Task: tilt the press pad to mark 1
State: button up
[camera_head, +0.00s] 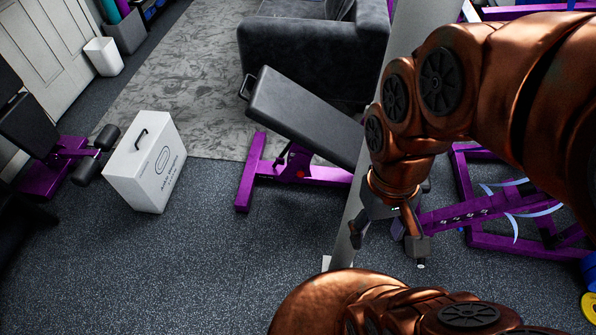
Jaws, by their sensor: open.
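A black padded bench (303,112) on a purple frame stands in the middle, and its pad slopes down to the right behind my arm. I take this to be the press pad, but cannot be sure. My gripper (388,246) points down right of the bench, its fingers apart and empty. It appears in front of a pale upright post (350,228); I cannot tell whether they touch. A purple beam (462,212) with small pale markings runs right of my gripper. No mark reading 1 is legible.
A white box (145,165) with a black handle stands left of the bench. Another purple machine (60,165) with black rollers is at far left. A dark sofa (310,55) stands behind on a grey rug (190,75). The front-left floor is clear.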

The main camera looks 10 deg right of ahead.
aim_at(312, 125)
jog(key=z, duration=0.15)
jog(key=k, duration=0.3)
jog(key=u, duration=1)
jog(key=i, duration=0.95)
jog(key=u, duration=0.15)
